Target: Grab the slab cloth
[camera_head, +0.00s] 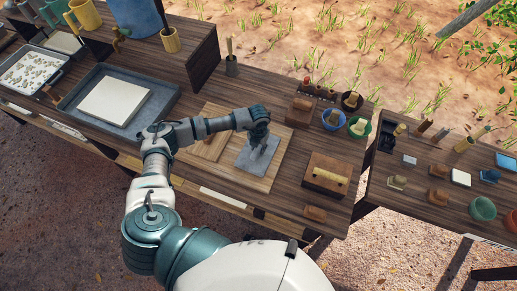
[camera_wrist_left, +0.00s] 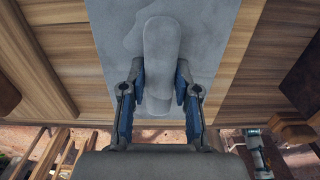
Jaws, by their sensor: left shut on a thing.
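The grey, flat piece that I take for the slab cloth (camera_head: 258,158) lies on a light wooden board (camera_head: 281,149) on the table. In the left wrist view the grey sheet (camera_wrist_left: 110,35) fills the upper middle, with a rounded, elongated grey raised part along its centre. My left gripper (camera_head: 259,132) is over the far part of the grey piece, pointing down. In the left wrist view my left gripper (camera_wrist_left: 158,88) has its two blue-padded fingers closed on the sides of the raised part. My right gripper is not in view.
To the left, a grey tray (camera_head: 72,104) holds a pale slab (camera_head: 115,101). To the right are a wooden block (camera_head: 327,172), small bowls (camera_head: 333,119) and a second table with many small items. A raised shelf with mugs stands at the back left.

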